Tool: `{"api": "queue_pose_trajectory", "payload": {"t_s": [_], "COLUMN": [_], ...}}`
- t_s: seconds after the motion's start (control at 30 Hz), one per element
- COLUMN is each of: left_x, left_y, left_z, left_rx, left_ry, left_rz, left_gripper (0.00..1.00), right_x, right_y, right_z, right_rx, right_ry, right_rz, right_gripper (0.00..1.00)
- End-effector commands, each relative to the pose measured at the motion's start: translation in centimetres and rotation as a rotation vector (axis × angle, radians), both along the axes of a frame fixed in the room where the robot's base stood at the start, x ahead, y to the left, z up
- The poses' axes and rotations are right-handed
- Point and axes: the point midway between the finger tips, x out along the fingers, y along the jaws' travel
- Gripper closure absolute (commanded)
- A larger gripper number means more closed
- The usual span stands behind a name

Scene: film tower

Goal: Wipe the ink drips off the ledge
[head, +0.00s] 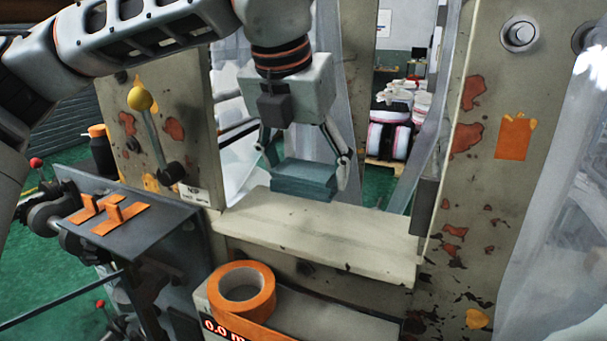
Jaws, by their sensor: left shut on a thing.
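My left gripper (306,167) points down in the middle of the head view, its two fingers shut on the sides of a folded teal cloth (303,184). The cloth is a flat, layered block. It is at the back edge of the cream ledge (310,232); I cannot tell whether it touches. The ledge runs between two worn machine uprights. Its top looks mostly plain, with small dark marks along the front edge that may be chipped paint. I cannot make out clear ink drips; the cloth and gripper hide part of the back. My right gripper is not in view.
A roll of orange tape (243,290) sits on a lower box in front of the ledge. A dark shelf (150,235) with orange strips is at left, near a black bottle (102,152) and a yellow-knobbed lever (141,100). Translucent film (560,220) hangs at right.

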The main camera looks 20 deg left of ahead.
Motion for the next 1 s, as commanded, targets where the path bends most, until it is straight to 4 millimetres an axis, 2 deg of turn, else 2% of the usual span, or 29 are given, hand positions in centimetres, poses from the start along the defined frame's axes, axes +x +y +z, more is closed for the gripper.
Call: {"api": "queue_pose_trajectory", "payload": {"t_s": [0.27, 0.8, 0.93, 1.0], "left_x": [-0.8, -0.8, -1.2, -1.8], "left_y": [-0.5, -0.5, 0.4, 1.6], "left_z": [2.0, 2.1, 2.0, 1.8], "left_rx": [0.0, 0.0, 0.001, 0.002], "left_ry": [-0.001, -0.001, -0.004, -0.004], "left_rz": [-0.011, -0.011, 0.038, 0.112], "left_gripper": [0.55, 0.55, 0.55, 0.55], "right_x": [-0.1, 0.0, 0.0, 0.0], "right_y": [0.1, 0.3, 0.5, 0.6], "right_z": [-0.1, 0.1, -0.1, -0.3], "right_rx": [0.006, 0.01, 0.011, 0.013], "right_ry": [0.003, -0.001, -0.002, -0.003], "right_rz": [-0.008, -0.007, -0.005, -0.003], "right_gripper": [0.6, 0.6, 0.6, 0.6]}}
